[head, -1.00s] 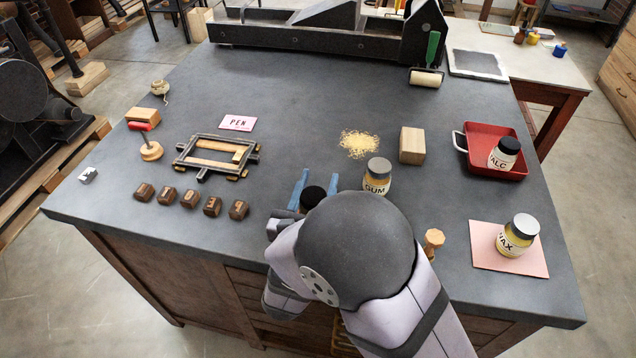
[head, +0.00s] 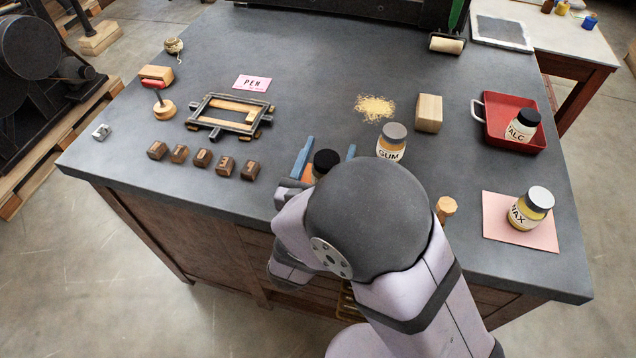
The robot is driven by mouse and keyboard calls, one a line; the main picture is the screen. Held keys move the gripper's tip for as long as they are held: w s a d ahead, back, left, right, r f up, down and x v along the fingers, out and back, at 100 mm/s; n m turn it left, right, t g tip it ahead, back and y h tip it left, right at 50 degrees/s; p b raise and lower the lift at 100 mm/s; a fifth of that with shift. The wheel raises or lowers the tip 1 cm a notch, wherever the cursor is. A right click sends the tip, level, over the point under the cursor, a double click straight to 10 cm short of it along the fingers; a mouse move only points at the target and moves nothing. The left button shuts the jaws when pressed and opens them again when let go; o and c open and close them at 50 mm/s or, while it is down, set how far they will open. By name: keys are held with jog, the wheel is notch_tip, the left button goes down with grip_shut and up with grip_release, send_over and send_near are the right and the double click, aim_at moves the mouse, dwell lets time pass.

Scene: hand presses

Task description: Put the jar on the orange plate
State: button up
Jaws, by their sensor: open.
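My gripper (head: 327,152) is low over the near middle of the bench, open, its blue fingers apart. A dark round top (head: 325,161), apparently a jar's lid, shows between the fingers; my arm hides most of what is below. A small orange-brown patch (head: 307,174) shows beside it; I cannot tell whether it is the orange plate. Other jars are GUM (head: 391,144), just right of my gripper, TALC (head: 522,127) in a red tray (head: 496,130), and WAX (head: 529,210) on a salmon-pink sheet (head: 497,217). No clearly orange plate shows.
A wooden block (head: 429,113), yellowish crumbs (head: 375,108) and a wooden knob (head: 446,207) lie around the GUM jar. A dark frame (head: 229,117), a PEN card (head: 252,83) and several brown blocks (head: 203,158) are at left. The back middle is clear.

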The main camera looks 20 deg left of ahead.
jog(key=s+b, duration=0.1)
jog(key=s, duration=0.9)
